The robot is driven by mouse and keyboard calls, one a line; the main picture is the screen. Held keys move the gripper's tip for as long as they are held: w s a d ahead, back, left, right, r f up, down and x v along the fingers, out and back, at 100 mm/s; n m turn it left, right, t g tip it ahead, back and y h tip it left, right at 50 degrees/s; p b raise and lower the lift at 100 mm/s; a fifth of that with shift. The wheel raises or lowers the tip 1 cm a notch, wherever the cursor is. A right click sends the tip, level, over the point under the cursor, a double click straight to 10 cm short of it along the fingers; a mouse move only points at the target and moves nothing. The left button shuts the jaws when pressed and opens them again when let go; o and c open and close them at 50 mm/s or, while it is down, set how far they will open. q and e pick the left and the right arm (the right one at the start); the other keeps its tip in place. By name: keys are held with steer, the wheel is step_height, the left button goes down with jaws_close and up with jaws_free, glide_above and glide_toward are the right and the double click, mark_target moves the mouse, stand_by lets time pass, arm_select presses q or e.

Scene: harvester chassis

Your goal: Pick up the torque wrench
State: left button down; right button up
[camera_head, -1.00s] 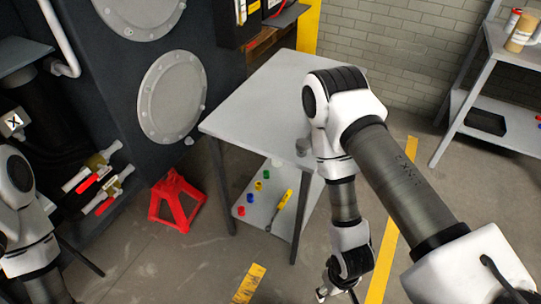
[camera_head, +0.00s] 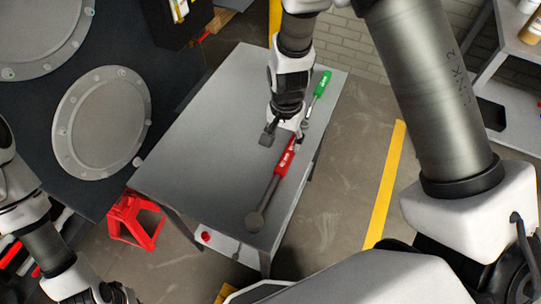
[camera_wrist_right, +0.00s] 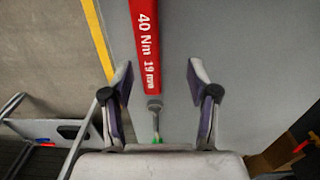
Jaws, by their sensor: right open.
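The torque wrench (camera_head: 284,161) lies on the grey table, with a red handle and a dark shaft running toward the near edge, ending in a round head. My right gripper (camera_head: 284,138) is open and points down at the handle's far end. In the right wrist view, the red handle (camera_wrist_right: 146,45), marked "40 Nm 19 mm", passes between the spread fingers (camera_wrist_right: 158,78), which are not closed on it. My left gripper (camera_head: 115,293) is at the bottom left, away from the table; its fingers are too unclear to read.
A green-handled tool (camera_head: 320,84) lies on the table (camera_head: 200,160) just beyond the wrench. A red stand (camera_head: 135,220) is on the floor left of the table. A dark chassis wall with a round cover (camera_head: 102,122) stands at the left. A shelf rack (camera_head: 515,55) is at the right.

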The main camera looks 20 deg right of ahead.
mark_target(287, 156)
steer(key=s+f, duration=0.1)
steer(key=s, duration=0.1)
steer(key=shift+s+d+f, duration=0.3)
steer(key=shift+f, duration=0.1)
steer(key=f, duration=0.2)
steer(key=w+f, duration=0.1)
steer(key=f, duration=0.1)
steer(key=shift+a, duration=0.25)
steer(key=shift+s+d+r, duration=0.1)
steer(key=shift+s+r, duration=0.1)
steer(key=shift+s, duration=0.05)
steer(key=c, duration=0.5)
jaws_close()
arm_select(q)
steer(key=shift+s+r, duration=0.1)
steer(key=shift+s, duration=0.55)
steer(key=shift+r, duration=0.1)
arm_select(e)
steer(key=shift+r, duration=0.1)
